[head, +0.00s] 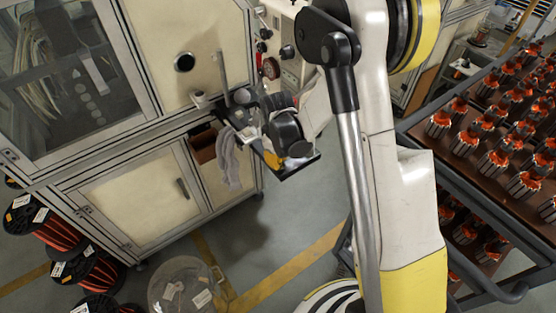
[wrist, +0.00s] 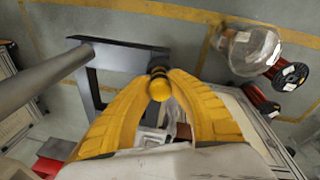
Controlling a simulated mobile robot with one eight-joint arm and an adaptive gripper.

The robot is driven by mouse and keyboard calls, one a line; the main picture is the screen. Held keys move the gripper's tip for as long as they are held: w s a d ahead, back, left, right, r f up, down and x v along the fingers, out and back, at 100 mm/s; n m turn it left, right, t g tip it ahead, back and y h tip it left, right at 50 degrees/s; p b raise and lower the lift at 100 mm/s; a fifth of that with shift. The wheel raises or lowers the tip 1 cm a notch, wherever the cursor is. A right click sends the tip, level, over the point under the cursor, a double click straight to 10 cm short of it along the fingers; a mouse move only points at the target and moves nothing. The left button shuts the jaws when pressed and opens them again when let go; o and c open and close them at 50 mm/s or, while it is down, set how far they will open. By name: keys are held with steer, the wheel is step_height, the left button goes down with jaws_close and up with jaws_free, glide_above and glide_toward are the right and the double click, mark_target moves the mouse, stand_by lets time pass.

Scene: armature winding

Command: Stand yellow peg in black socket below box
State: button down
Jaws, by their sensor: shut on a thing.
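My gripper (wrist: 160,82) has yellow fingers that close on the yellow peg (wrist: 159,90) in the wrist view. The peg's rounded yellow end faces the camera, and dark rings show just beyond it. I cannot tell whether those rings belong to the peg or to a socket behind it. In the head view, my gripper (head: 271,159) is at the small dark shelf on the cabinet's side, and my arm hides much of it. The peg is not clear there. A brown box (head: 203,144) hangs at the cabinet just left of the shelf. I cannot make out the black socket for certain.
The dark shelf (head: 301,168) juts out from the cabinet (head: 130,190); its frame (wrist: 97,85) shows below my fingers. A grey pole (wrist: 45,78) stands close on the left. Grey cloth (head: 229,160) hangs beside the shelf. A clear bin (head: 184,287) and wire spools stand on the floor.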

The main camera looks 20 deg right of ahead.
steer(key=shift+f, duration=0.15)
steer(key=c, duration=1.3)
jaws_free()
steer(key=shift+o, duration=0.2)
step_height(320, 180, up, 12)
steer(key=s, duration=0.1)
steer(key=shift+s+a, duration=0.3)
steer(key=shift+s, duration=0.1)
steer(key=s+f+m+t+b, duration=0.2)
steer(key=s+f+m+b, duration=0.1)
steer(key=s+b, duration=0.6)
steer(key=s+f+m+t+b, duration=0.3)
steer(key=s+b, duration=0.6)
steer(key=b, duration=0.3)
step_height(320, 180, down, 2)
steer(key=shift+d+f+m+y, duration=0.1)
steer(key=shift+d+m+y, duration=0.3)
steer(key=shift+m, duration=0.3)
